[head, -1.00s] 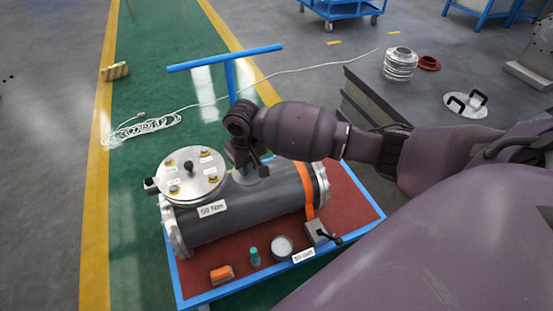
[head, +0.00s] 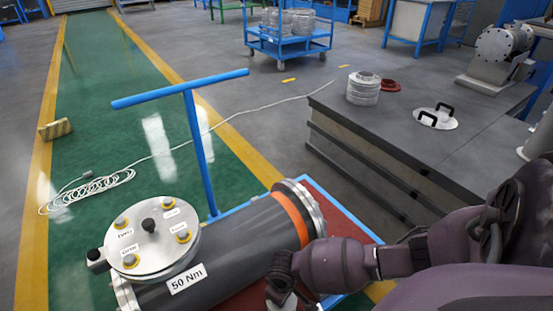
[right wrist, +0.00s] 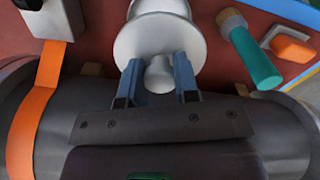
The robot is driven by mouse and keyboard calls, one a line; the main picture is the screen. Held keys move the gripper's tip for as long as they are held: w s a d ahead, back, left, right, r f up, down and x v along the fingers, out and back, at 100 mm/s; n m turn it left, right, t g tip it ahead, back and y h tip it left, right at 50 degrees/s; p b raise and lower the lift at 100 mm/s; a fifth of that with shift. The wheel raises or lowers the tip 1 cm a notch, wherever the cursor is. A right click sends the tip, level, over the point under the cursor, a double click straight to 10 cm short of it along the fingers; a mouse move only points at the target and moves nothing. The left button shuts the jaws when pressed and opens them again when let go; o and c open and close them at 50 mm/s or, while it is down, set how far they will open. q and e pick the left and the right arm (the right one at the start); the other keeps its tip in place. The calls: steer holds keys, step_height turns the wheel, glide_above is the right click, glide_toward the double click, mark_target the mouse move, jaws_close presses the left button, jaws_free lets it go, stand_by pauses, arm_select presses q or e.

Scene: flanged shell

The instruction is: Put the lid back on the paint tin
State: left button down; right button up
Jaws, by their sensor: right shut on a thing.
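The lid (right wrist: 132,42) is a round pale disc with a small knob, seen in the right wrist view. My right gripper (right wrist: 158,68) is shut on the knob, with one blue-grey finger on each side. The paint tin (right wrist: 159,7) is a grey round shape at the top edge of that view, partly hidden behind the lid. I cannot tell whether lid and tin touch. In the head view my right gripper (head: 283,288) is at the bottom edge, in front of the dark shell, and the tin is out of frame. My left gripper is not in view.
The dark flanged shell (head: 235,240) lies close by, with an orange strap (head: 289,217) and a round flange cover (head: 160,247). A teal-handled tool (right wrist: 255,55), an orange block (right wrist: 291,46) and a grey box (right wrist: 45,20) flank the tin. A blue T-handle (head: 197,140) rises behind.

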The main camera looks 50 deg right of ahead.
steer(key=shift+s+f+b, duration=0.15)
steer(key=shift+f+b, duration=0.55)
steer(key=shift+f, duration=0.3)
steer(key=shift+s+f+b, duration=0.1)
steer(key=shift+f+b, duration=0.6)
steer(key=shift+f, duration=0.25)
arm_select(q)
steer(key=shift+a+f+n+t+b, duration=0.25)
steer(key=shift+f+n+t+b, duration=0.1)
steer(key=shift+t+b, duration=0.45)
arm_select(e)
steer(key=shift+w+f, duration=0.2)
steer(key=shift+f, duration=1.05)
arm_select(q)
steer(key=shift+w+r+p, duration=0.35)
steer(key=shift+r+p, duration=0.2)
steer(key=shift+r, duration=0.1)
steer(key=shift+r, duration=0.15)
arm_select(e)
steer(key=shift+f, duration=0.15)
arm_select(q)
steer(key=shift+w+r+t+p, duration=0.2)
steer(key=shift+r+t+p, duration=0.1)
arm_select(e)
steer(key=o, duration=1)
steer(key=shift+o, duration=0.3)
steer(key=o, duration=0.4)
